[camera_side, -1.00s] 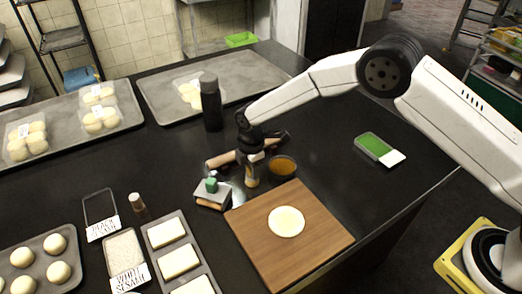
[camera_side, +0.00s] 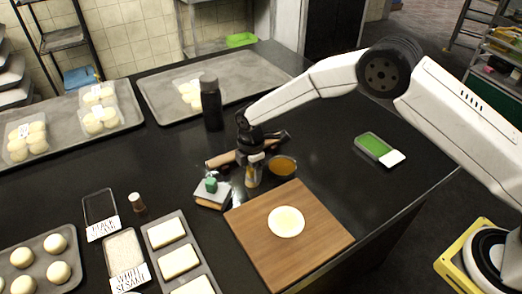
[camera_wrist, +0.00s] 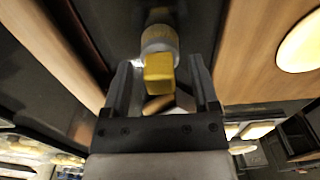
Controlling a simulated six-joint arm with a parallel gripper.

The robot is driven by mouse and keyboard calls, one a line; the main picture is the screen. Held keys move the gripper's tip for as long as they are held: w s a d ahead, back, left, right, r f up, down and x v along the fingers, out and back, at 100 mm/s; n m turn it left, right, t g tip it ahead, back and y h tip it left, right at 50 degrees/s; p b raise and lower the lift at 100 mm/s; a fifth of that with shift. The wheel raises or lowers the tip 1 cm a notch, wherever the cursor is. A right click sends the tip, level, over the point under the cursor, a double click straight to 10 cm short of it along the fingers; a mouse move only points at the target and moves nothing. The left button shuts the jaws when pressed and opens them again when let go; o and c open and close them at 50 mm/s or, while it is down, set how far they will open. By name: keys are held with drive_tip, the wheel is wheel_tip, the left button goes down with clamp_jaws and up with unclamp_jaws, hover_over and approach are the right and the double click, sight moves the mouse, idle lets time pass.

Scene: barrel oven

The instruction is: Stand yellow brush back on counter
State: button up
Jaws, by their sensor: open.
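The yellow brush (camera_side: 253,177) appears to stand upright on the dark counter, just behind the wooden board. In the wrist view its yellow block end (camera_wrist: 159,72) faces the camera, with a pale round part beyond it. My gripper (camera_side: 252,168) is directly above the brush and points down. In the wrist view the open fingers (camera_wrist: 160,85) are on either side of the yellow end. I cannot tell whether either finger touches it. The gripper partly hides the brush in the side view.
A wooden board (camera_side: 265,250) with a flat dough round (camera_side: 287,221) lies in front. A bowl of orange-brown sauce (camera_side: 282,166) stands close on the right. A rolling pin (camera_side: 222,159) lies behind, a green-topped block (camera_side: 211,190) left. Bare counter (camera_side: 330,170) extends right.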

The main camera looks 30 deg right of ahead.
drive_tip(key=shift+r, duration=3.9)
drive_tip(key=shift+d, duration=0.1)
drive_tip(key=shift+s+d+r, duration=0.15)
drive_tip(key=shift+d, duration=0.05)
drive_tip(key=s+d+r+m+t, duration=0.1)
drive_tip(key=s+d+r+m, duration=0.5)
drive_tip(key=s+d+m, duration=0.8)
drive_tip(key=s, duration=0.3)
drive_tip(key=s+d+m+t, duration=0.1)
drive_tip(key=s+d+m, duration=0.3)
drive_tip(key=s, duration=0.3)
drive_tip(key=shift+s+r+t, duration=0.15)
drive_tip(key=shift+s+t, duration=0.15)
drive_tip(key=shift+s, duration=0.05)
